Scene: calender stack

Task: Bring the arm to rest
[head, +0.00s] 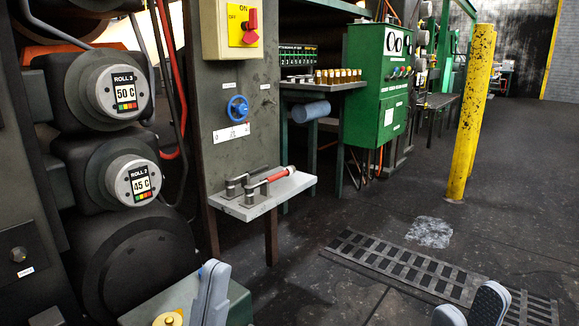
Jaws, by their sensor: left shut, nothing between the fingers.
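My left gripper (213,272) stands at the bottom of the head view, grey and upright. Its two fingers are together with nothing visible between them. It is in front of a green-grey surface (235,300) and below the small grey shelf; I cannot tell whether it touches anything. My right gripper (470,302) shows at the bottom right edge. Its two fingertips are apart with nothing seen between them, over the dark floor. Most of both arms is out of view.
A grey shelf (240,208) holds a red-handled lever (275,176). Rollers with displays (126,97) are at left. A blue valve wheel (238,108), yellow switch box (232,30), green cabinet (375,90) and yellow post (468,120) stand beyond. A floor grate (400,262) lies right; floor there is clear.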

